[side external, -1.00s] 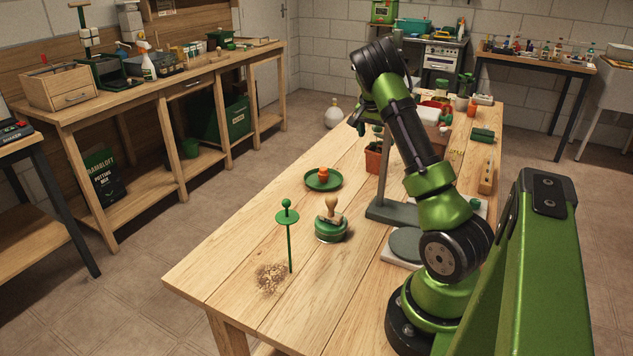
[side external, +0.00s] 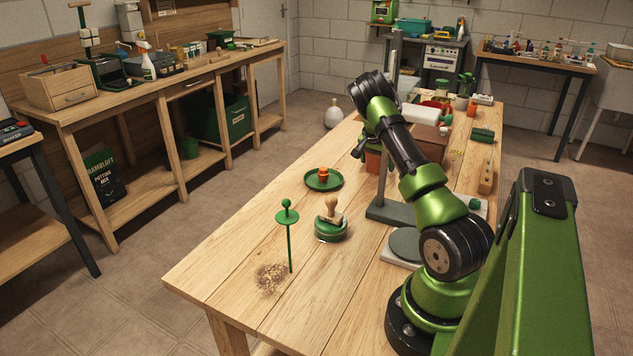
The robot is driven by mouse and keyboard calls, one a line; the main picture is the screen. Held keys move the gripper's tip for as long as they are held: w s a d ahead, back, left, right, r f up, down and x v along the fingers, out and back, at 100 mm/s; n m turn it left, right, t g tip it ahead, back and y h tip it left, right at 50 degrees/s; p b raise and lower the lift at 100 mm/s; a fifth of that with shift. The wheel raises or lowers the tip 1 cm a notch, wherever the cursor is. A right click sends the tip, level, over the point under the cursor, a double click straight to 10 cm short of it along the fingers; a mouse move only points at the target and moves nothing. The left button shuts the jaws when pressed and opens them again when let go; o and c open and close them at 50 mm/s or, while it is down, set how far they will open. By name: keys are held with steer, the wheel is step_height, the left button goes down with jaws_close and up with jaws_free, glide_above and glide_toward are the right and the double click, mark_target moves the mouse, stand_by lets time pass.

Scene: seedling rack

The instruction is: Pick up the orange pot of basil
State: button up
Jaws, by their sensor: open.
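An orange pot (side external: 373,163) stands on the table behind the grey upright stand, in the middle of the view. Its upper part and any plant in it are hidden by my arm and gripper now. My gripper (side external: 359,152) is small and dark in this view; it is open, low at the pot's upper left. I cannot tell whether the fingers are beside the pot or around its plant, or whether they touch it. A smaller orange piece (side external: 323,174) sits on a green saucer (side external: 312,185) to the left.
The grey stand (side external: 391,213) with its tall post rises close to the pot. A wooden-handled stamp on a green tin (side external: 331,229), a green dibber-like stick (side external: 289,245) and spilled soil (side external: 271,278) are nearer. The table's left front is mostly clear.

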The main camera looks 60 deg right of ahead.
steer(key=shift+c, duration=0.3)
steer(key=c, duration=1)
steer(key=shift+c, duration=0.3)
steer(key=shift+r, duration=0.2)
